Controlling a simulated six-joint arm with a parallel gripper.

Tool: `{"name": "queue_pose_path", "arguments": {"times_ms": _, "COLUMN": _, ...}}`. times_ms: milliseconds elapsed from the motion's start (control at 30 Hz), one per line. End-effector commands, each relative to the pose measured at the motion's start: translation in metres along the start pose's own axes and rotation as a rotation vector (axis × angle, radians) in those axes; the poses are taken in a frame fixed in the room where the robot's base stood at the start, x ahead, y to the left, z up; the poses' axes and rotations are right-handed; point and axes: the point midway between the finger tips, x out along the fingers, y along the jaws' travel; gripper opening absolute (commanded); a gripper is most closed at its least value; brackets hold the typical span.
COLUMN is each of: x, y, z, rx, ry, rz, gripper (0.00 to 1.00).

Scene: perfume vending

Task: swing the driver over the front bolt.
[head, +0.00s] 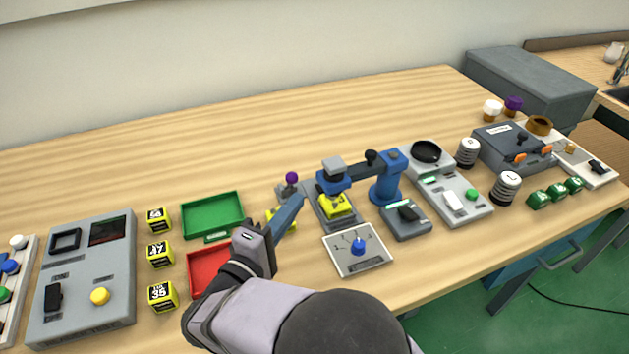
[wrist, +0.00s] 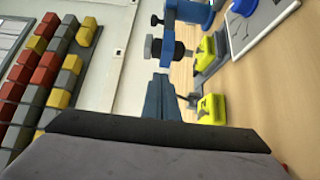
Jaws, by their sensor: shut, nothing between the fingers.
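The driver (head: 365,174) is a blue post with a horizontal blue arm reaching left. Its grey-capped head (head: 333,169) sits over a yellow block (head: 336,206) on a grey plate. I cannot make out the front bolt itself. My gripper (head: 296,202) is shut and empty, its slim blue fingers left of the driver head and apart from it. In the wrist view, the shut fingertips (wrist: 163,80) point toward a dark knob (wrist: 157,48) on the driver; whether they touch is unclear. Another yellow block (wrist: 210,109) lies beside the fingers and is partly hidden by them in the head view.
A purple knob (head: 292,178) stands behind my fingers. A white panel with a blue knob (head: 358,246) lies in front of the driver. A grey box (head: 407,220) lies right of it. Green (head: 212,214) and red (head: 209,270) trays are to the left. The back of the table is clear.

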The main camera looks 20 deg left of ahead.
Motion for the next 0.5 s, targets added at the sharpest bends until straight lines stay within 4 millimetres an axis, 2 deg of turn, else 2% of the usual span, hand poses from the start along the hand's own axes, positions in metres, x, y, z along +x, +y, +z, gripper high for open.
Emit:
{"name": "queue_pose_path", "arguments": {"times_ms": 267, "x": 0.005, "y": 0.002, "z": -0.003, "rx": 0.004, "ry": 0.007, "rz": 0.006, "gripper": 0.00}}
{"name": "queue_pose_path", "arguments": {"times_ms": 500, "x": 0.034, "y": 0.003, "z": -0.002, "rx": 0.002, "ry": 0.002, "rz": 0.004, "gripper": 0.00}}
